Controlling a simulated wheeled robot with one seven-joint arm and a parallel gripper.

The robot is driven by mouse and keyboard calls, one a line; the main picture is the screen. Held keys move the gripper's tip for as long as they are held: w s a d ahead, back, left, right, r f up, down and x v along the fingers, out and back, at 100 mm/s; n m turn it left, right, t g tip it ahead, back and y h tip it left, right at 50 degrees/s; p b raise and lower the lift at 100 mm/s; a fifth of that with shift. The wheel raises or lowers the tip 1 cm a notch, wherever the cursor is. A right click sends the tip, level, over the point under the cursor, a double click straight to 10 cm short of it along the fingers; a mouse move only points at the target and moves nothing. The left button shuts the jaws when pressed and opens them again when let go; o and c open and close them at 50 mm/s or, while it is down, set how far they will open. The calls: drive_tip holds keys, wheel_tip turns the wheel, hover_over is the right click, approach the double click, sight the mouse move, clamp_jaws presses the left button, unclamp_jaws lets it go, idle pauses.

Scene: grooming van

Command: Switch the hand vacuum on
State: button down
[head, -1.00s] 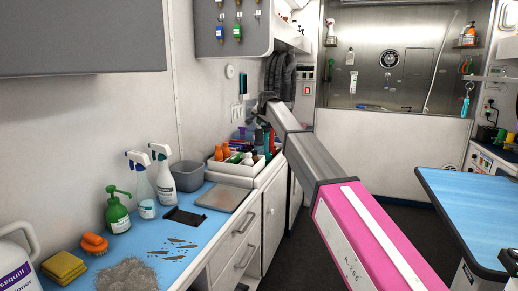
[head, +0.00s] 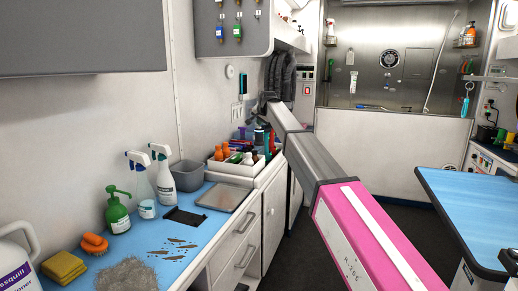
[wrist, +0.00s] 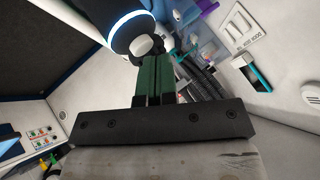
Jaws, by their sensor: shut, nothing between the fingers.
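In the wrist view a dark round body with a glowing bluish-white ring (wrist: 126,28) appears to be the hand vacuum. A pale round knob or button (wrist: 143,46) sits on its near side. My gripper (wrist: 155,60) has its green fingers together and empty, with the tips right by the pale knob. I cannot tell whether they touch it. In the head view my arm reaches to the far end of the left counter. The vacuum cannot be made out clearly there among the crowded items.
A white tray of bottles (head: 224,166) stands below my wrist. A grey ribbed hose (head: 282,78) hangs on the wall behind. The wrist view shows a white switch plate (wrist: 243,27) and a teal-edged device (wrist: 252,75) on the wall. Spray bottles (head: 164,172) stand on the blue counter.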

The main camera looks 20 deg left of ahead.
drive_tip(key=shift+r, duration=0.35)
drive_tip(key=shift+r, duration=0.1)
drive_tip(key=shift+r, duration=2.9)
